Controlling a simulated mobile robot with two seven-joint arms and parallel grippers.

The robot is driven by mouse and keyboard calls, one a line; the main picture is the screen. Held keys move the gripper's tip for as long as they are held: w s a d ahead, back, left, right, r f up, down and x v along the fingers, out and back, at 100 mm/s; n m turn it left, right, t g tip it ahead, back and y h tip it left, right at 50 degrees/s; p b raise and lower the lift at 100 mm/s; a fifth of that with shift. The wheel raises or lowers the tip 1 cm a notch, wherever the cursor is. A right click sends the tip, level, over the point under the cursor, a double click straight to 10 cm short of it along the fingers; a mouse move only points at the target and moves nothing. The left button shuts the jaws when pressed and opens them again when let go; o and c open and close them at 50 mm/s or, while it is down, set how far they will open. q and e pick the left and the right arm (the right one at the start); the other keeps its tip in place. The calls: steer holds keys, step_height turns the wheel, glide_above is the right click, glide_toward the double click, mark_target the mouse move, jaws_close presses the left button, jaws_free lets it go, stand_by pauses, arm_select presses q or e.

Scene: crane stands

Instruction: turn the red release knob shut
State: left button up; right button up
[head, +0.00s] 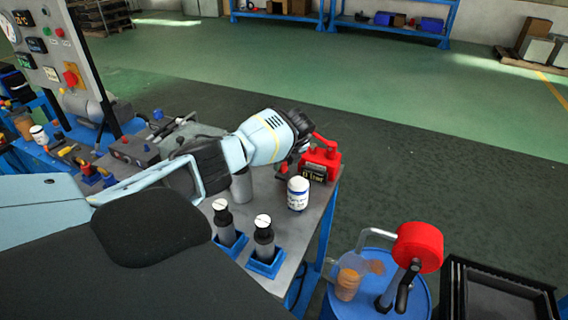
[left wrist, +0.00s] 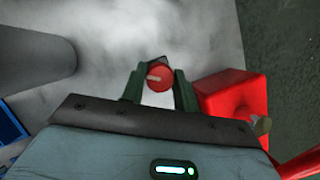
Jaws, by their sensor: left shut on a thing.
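The red release knob (left wrist: 159,77) is round with a pale bar across its face. In the left wrist view it sits between the two dark green fingers of my left gripper (left wrist: 158,84), which is shut on it. In the head view my left gripper (head: 291,161) reaches over the grey bench beside a red pump-like block (head: 320,161) with a red lever. The block shows at the right in the left wrist view (left wrist: 234,98). In the head view the knob is mostly hidden behind my gripper. My right gripper is not in view.
A white labelled jar (head: 298,193) stands close to the gripper on the bench. Two dark cylinders with white tops (head: 264,235) stand in blue holders in front. A blue drum (head: 420,299) with a red reel and a black crate (head: 498,289) are at the lower right.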

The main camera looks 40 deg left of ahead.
arm_select(q)
steer(key=n, duration=0.1)
steer(key=n+g+b, duration=0.1)
steer(key=n, duration=0.1)
steer(key=shift+w+f+n, duration=0.1)
steer(key=shift+f+n, duration=0.05)
steer(key=shift+n, duration=0.15)
steer(key=shift+n+g+b, duration=0.8)
steer(key=shift+n+b, duration=0.2)
steer(key=shift+n, duration=0.4)
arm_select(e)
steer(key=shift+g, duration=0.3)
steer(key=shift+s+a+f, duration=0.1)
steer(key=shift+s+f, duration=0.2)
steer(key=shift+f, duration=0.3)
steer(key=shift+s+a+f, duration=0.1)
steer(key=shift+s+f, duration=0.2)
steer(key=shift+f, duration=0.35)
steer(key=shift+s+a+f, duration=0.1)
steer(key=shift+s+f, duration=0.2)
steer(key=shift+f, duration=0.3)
arm_select(q)
steer(key=shift+r, duration=0.2)
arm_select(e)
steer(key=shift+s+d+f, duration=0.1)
arm_select(q)
steer(key=o, duration=1)
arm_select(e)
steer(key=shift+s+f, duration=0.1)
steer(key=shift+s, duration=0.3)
